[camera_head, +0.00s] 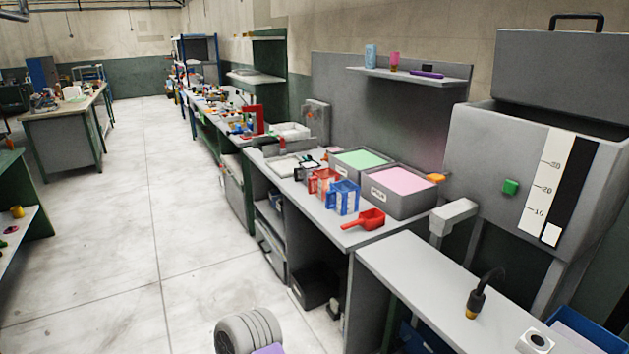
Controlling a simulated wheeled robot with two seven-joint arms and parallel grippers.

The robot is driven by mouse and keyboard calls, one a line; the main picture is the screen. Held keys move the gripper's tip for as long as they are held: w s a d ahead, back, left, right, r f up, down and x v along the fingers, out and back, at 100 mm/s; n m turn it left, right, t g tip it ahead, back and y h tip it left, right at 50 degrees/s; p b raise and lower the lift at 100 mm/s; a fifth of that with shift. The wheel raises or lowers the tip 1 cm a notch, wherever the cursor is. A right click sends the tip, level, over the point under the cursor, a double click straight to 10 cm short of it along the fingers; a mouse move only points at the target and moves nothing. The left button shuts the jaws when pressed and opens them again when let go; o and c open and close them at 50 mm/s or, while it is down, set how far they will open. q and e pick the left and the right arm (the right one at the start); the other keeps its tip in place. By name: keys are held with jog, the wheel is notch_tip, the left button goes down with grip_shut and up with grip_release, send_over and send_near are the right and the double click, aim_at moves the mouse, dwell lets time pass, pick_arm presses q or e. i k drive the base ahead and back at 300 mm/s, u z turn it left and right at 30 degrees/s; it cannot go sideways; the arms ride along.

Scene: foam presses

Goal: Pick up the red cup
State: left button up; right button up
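A red scoop-like cup with a handle (364,219) lies on the grey workbench (335,234) near its front right corner. A red open-framed holder (322,182) stands further left on the same bench, beside a blue one (343,197). I cannot tell for certain which red item is the cup. Neither of my grippers shows in the head view, and nothing is seen touching the red items.
Grey bins with pink (398,181) and green (362,159) contents stand behind the cup. A lower bench (430,285) and a large grey machine (535,190) are at the right. The pale floor (120,240) is open at the left.

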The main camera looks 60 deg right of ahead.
aim_at(320, 180)
jog(key=z, duration=0.45)
jog(key=i, duration=1.95)
jog(key=z, duration=1.85)
jog(key=i, duration=0.95)
jog(key=z, duration=0.85)
